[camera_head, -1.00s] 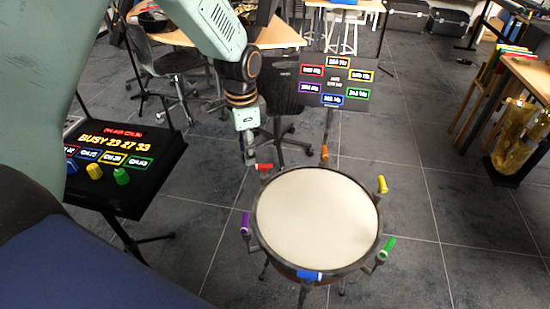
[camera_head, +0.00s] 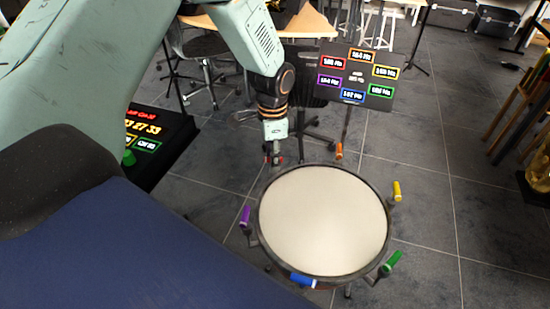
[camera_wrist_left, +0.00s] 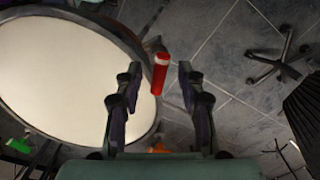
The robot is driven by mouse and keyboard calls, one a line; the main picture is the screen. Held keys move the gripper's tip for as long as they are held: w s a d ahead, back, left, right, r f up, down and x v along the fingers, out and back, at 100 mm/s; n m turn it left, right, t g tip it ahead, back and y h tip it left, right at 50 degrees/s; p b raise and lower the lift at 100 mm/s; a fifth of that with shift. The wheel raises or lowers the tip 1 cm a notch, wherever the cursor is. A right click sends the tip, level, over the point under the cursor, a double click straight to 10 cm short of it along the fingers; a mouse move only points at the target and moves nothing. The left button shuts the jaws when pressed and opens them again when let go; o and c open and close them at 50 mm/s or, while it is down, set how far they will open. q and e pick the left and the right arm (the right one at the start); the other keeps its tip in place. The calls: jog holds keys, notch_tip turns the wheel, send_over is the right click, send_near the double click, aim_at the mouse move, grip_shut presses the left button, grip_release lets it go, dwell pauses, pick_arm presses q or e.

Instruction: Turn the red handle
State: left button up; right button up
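The red handle (camera_wrist_left: 159,75) stands at the rim of a round drum (camera_head: 322,222). In the left wrist view it shows between the two dark fingers of my left gripper (camera_wrist_left: 160,88), with a gap on either side. In the head view my left gripper (camera_head: 273,154) is at the drum's far left rim and hides most of the red handle, of which only a bit of red shows. The left gripper is open; I see no contact with the handle. My right gripper is not in view.
Other handles ring the drum: orange (camera_head: 339,151), yellow (camera_head: 397,191), green (camera_head: 392,261), blue (camera_head: 303,281) and purple (camera_head: 245,217). A dark panel with coloured labels (camera_head: 357,76) stands behind. A black console (camera_head: 160,150) is at left. Floor right of the drum is clear.

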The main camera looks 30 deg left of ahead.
pick_arm(q)
jog(key=shift+s+f, duration=0.1)
jog(key=shift+f, duration=0.35)
grip_shut()
dwell(0.3)
